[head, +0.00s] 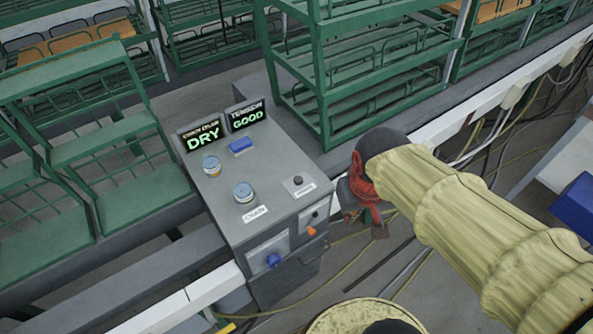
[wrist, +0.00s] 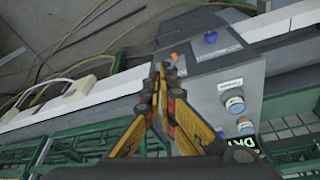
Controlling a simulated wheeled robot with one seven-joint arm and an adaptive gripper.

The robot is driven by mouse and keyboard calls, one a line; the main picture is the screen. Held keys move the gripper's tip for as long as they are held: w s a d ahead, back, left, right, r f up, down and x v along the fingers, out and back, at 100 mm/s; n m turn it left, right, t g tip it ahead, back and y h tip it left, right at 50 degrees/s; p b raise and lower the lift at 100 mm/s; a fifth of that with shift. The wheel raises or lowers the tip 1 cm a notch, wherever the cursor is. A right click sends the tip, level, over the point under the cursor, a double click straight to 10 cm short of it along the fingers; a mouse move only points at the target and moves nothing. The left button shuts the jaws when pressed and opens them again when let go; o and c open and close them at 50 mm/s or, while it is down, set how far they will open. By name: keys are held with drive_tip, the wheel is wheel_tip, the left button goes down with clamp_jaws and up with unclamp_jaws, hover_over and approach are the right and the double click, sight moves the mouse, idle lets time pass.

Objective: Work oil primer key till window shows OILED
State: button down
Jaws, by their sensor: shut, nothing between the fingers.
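A grey console (head: 235,190) carries a window (head: 202,138) that reads DRY in green. I cannot tell for sure which control is the oil primer key. The front face has a blue knob (head: 273,260) and a small orange lever (head: 311,231); the top has a black button (head: 298,180). My gripper (head: 379,230) is to the right of the console, partly hidden by my arm. In the wrist view its fingertips (wrist: 161,68) are together and empty. The orange lever (wrist: 174,57) shows just beyond the tips; I cannot tell if they touch.
A second window (head: 247,117) reads GOOD. A white rail (head: 450,118) and loose cables lie to the right.

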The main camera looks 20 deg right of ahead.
drive_tip(key=w+d+f+n+h+p, duration=0.25)
drive_tip(key=w+d+f+p, duration=0.25)
drive_tip(key=w+d, duration=0.45)
drive_tip(key=n+t+y+p, duration=0.3)
drive_tip(key=n+t+y, duration=0.4)
drive_tip(key=n, duration=0.6)
hover_over(297, 181)
wheel_tip(297, 181, down, 3)
drive_tip(key=g, duration=0.1)
drive_tip(key=shift+w+f+y, duration=0.1)
drive_tip(key=shift+f+y, duration=0.05)
drive_tip(key=shift+y, duration=0.3)
drive_tip(key=shift+f, duration=0.1)
wheel_tip(297, 181, down, 7)
drive_tip(key=b, duration=0.7)
drive_tip(key=shift+f, duration=0.2)
drive_tip(key=shift+f+b, duration=0.35)
drive_tip(key=shift+f, duration=0.3)
